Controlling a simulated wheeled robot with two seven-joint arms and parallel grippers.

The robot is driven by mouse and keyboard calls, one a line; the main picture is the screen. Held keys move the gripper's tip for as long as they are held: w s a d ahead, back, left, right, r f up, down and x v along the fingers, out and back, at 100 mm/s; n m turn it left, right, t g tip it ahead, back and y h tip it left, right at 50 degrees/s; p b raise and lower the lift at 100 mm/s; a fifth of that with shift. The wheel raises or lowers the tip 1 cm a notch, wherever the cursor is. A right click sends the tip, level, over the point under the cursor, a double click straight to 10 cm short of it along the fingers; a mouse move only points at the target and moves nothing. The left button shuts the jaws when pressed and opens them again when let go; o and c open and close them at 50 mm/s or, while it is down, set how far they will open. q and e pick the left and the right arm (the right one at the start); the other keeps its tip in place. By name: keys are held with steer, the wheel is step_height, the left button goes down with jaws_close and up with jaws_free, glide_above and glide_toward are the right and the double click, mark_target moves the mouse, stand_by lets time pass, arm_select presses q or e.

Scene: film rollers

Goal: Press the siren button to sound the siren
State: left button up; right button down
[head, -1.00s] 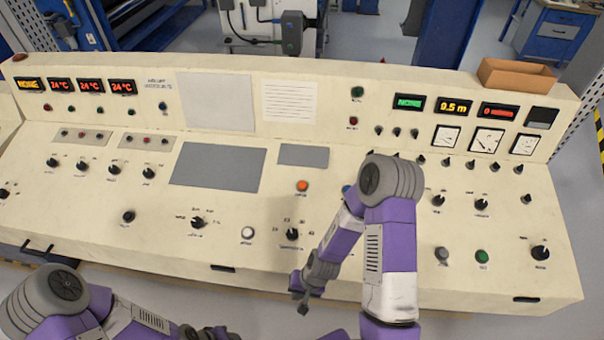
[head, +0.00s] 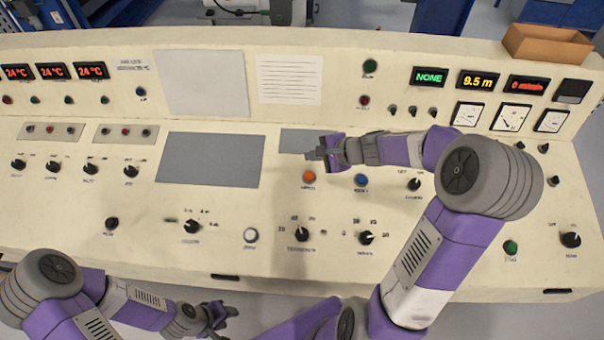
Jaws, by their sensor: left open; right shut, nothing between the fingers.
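The control panel (head: 60,215) carries several push buttons, and their labels are too small to read, so I cannot tell by label which is the siren button. An orange button (head: 309,176) sits near the middle, with a blue button (head: 361,180) to its right and a white button (head: 250,235) lower left. My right gripper (head: 310,155) is shut and empty, just above the orange button in the picture; contact with the panel cannot be told. My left gripper (head: 226,312) is open and empty at the panel's front edge, low in the picture.
Black knobs (head: 302,235) stand up around the buttons. A green button (head: 511,247) is at the right, and green (head: 370,66) and red (head: 364,101) ones are on the back face. A brown box (head: 546,45) sits on the top right. Grey plates (head: 211,160) are flat.

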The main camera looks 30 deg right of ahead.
steer(key=f, duration=0.2)
steer(key=b, duration=0.7)
glide_above(312, 179)
steer(key=f, duration=0.8)
steer(key=shift+s+a, duration=0.25)
arm_select(q)
step_height(312, 179, down, 9)
steer(key=b, duration=0.1)
steer(key=shift+w, duration=0.3)
arm_select(e)
steer(key=shift+w+d+f, duration=0.1)
steer(key=shift+f, duration=0.45)
arm_select(q)
steer(key=shift+f, duration=0.15)
arm_select(e)
steer(key=shift+f, duration=0.1)
arm_select(q)
steer(key=shift+f+b, duration=0.4)
steer(key=shift+b, duration=0.15)
arm_select(e)
steer(key=shift+w+f, duration=0.1)
steer(key=shift+f, duration=0.2)
